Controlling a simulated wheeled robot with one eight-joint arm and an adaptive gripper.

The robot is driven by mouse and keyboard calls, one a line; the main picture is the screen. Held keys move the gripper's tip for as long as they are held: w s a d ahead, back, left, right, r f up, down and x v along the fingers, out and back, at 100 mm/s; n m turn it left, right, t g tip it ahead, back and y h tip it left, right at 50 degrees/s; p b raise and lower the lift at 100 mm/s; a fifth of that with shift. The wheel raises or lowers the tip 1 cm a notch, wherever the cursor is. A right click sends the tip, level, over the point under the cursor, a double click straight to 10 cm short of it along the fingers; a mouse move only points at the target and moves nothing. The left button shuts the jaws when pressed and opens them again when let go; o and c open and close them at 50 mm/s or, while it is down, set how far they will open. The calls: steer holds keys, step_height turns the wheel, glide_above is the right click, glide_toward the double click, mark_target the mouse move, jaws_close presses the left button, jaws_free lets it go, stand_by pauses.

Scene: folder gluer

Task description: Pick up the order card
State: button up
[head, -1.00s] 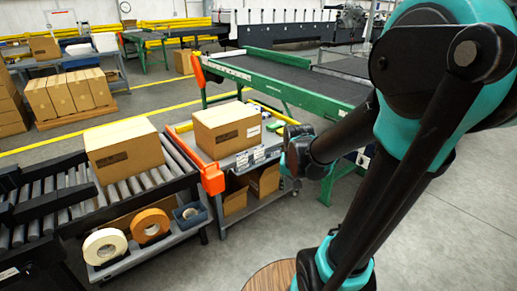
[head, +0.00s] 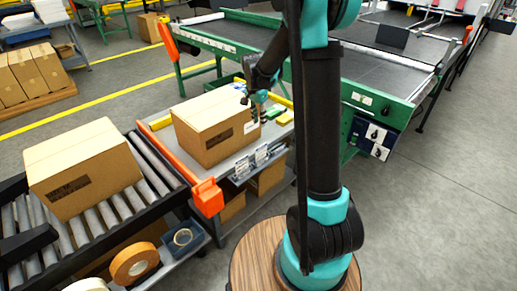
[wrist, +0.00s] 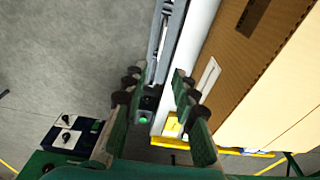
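I cannot tell for sure which item is the order card. Small yellow and green items (head: 284,119) lie on the cart behind the carton's right end. A yellow-and-white flat piece (wrist: 172,125) shows between my fingers in the wrist view. My gripper (head: 256,106) is beside the right end of the carton (head: 212,125), above the cart's right part. In the wrist view my gripper (wrist: 158,88) has its fingers apart, with nothing held. The carton (wrist: 245,60) is close on its right.
A carton (head: 85,170) sits on the roller conveyor (head: 160,180) at left. Tape rolls (head: 134,262) and a blue bin (head: 184,238) are in front. A green-framed belt machine (head: 270,55) stands behind. The floor at right (head: 450,190) is clear.

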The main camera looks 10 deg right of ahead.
glide_above(261, 148)
step_height(261, 148, down, 12)
steer(key=shift+r, duration=0.1)
steer(key=shift+w+f, duration=0.15)
steer(key=shift+f, duration=2.6)
jaws_close()
